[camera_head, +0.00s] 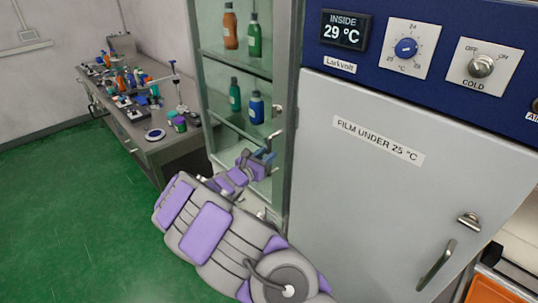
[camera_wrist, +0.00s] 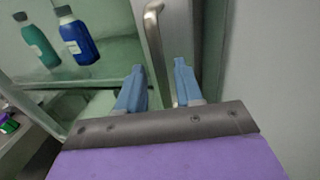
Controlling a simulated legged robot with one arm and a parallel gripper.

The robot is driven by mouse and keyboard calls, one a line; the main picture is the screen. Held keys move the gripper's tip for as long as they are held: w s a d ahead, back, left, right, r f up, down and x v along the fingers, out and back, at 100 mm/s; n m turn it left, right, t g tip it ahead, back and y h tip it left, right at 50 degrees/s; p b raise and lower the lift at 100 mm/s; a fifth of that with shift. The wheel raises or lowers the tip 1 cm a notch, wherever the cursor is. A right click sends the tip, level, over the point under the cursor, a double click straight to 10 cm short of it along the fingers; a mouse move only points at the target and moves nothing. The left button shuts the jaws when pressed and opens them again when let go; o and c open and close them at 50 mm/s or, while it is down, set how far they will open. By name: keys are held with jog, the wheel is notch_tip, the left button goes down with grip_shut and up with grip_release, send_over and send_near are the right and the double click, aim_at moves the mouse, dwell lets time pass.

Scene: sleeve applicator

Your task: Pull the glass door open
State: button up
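The glass door (camera_head: 223,98) stands upright in a grey frame on a cabinet at the middle of the head view. It looks shut, with bottles visible behind the glass. Its metal handle (camera_head: 274,136) is a vertical bar near the right edge of the door; it also shows in the wrist view (camera_wrist: 152,32). My gripper (camera_head: 267,156) is in front of the door at the lower part of the handle. In the wrist view its two blue fingers (camera_wrist: 160,68) are apart, with the handle running between them. I cannot tell whether either finger touches the handle.
A grey cabinet labelled "FILM UNDER 25 °C" (camera_head: 378,139) stands close on the right, with its own handle (camera_head: 436,265). A cluttered bench (camera_head: 150,150) stands behind on the left. Green floor (camera_head: 75,220) is clear at the lower left.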

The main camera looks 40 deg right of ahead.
jog(key=shift+x, duration=1.1)
jog(key=shift+c, duration=0.4)
grip_shut()
